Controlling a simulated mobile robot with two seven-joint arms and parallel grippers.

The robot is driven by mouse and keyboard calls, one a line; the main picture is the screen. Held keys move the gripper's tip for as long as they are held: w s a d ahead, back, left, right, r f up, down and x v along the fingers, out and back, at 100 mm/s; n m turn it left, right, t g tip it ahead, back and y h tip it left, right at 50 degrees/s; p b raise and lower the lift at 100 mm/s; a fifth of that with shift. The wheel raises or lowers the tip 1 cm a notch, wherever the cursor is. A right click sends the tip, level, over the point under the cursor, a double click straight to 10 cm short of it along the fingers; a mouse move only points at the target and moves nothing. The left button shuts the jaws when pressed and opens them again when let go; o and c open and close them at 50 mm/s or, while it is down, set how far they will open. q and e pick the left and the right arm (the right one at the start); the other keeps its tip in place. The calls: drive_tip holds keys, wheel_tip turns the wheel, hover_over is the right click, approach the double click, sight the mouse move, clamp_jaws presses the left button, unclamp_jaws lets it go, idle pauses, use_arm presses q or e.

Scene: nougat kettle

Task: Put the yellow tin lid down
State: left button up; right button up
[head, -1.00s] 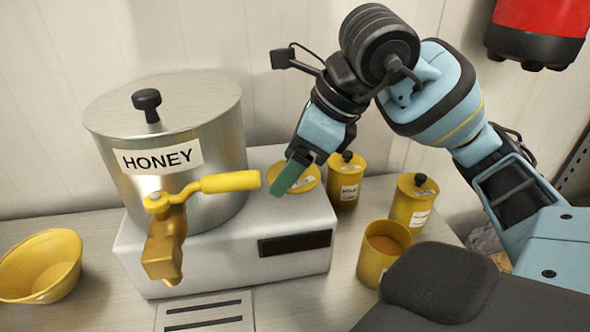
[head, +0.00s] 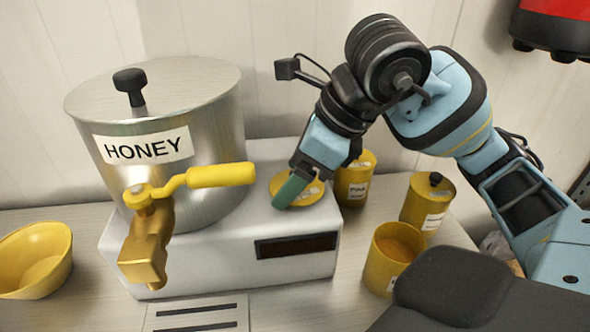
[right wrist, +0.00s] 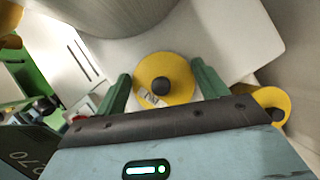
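The yellow tin lid (head: 315,190) lies on top of the white machine base (head: 215,245), to the right of the honey kettle. In the right wrist view the lid (right wrist: 176,66) shows its dark round knob and a small white label. My right gripper (head: 290,191) is above the lid, pointing down. Its green fingers (right wrist: 163,85) are spread wide on either side of the lid, and none is closed on the knob. In the head view a finger covers part of the lid. An open yellow tin (head: 379,270) with brown contents stands right of the base. My left gripper is out of view.
The steel HONEY kettle (head: 205,110) with a yellow-handled tap (head: 220,175) stands on the base. Two lidded yellow tins, one behind (head: 357,187) and one at right (head: 421,207), stand near my right arm. A yellow bowl (head: 36,257) is at far left.

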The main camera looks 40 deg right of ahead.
drive_tip(key=o, duration=0.4)
drive_tip(key=shift+o, duration=0.2)
drive_tip(key=shift+r, duration=0.2)
drive_tip(key=p+v, duration=0.2)
drive_tip(key=v, duration=1)
